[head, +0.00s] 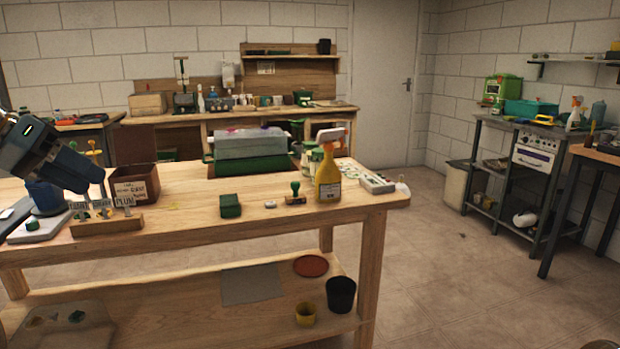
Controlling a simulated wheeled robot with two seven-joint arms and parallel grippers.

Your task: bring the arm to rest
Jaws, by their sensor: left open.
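My left arm comes in from the left edge, and its dark grey and blue-grey gripper (88,188) is over the left end of the wooden workbench (250,228). It points down and to the right, close to a wooden label holder (108,226) with upright name tags, one reading PLUM (124,192). The gripper is open, and I see nothing held in it. I cannot tell how far it is above the holder. My right gripper is not in view.
A brown box (135,187) stands right of the gripper. A green block (230,206), a stamp (295,192) and an orange spray bottle (328,176) stand farther right. A lidded green-and-grey bin (250,150) is behind. The bench's front middle is clear.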

